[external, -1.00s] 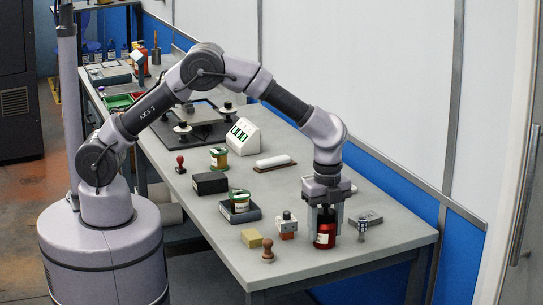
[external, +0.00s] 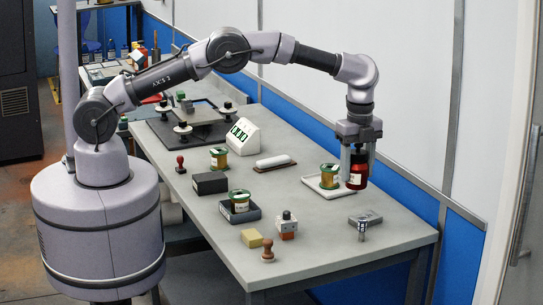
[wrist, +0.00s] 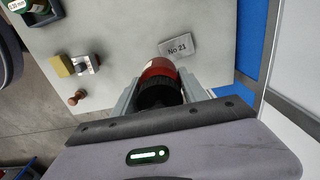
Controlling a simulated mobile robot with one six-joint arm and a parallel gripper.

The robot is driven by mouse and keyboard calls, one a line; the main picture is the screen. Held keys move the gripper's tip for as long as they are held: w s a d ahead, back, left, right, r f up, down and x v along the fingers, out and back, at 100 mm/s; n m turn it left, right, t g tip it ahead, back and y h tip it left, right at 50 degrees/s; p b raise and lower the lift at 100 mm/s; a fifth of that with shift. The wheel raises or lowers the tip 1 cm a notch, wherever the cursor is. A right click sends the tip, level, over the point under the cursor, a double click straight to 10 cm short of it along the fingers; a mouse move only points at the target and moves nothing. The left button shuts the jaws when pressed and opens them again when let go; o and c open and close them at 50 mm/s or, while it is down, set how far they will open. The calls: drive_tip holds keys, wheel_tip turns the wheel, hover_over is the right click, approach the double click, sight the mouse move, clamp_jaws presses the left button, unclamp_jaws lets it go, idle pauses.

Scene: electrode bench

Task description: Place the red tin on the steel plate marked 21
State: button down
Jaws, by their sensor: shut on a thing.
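My gripper (external: 357,158) is shut on the red tin (external: 355,175) and holds it raised above the bench, towards its right edge. The tin also shows between the fingers in the wrist view (wrist: 160,68), with its black end towards the camera. The steel plate (external: 371,216) lies flat on the bench near the front right corner, below the tin in the external picture. The tin and plate are apart.
A white tray (external: 312,184) with a green-lidded tin (external: 329,172) stands just left of the red tin in the picture. A stamp-like block (external: 287,229), yellow block (external: 251,238) and wooden stamp (external: 268,251) stand left.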

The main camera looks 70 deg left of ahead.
drive_tip(key=shift+w+a+f, duration=0.45)
drive_tip(key=shift+w+a, duration=0.2)
drive_tip(key=shift+w, duration=0.05)
drive_tip(key=b, duration=0.3)
hover_over(356, 220)
wheel_tip(356, 220, down, 9)
drive_tip(key=shift+w, duration=0.15)
drive_tip(key=shift+f, duration=0.15)
drive_tip(key=c, duration=0.6)
unclamp_jaws()
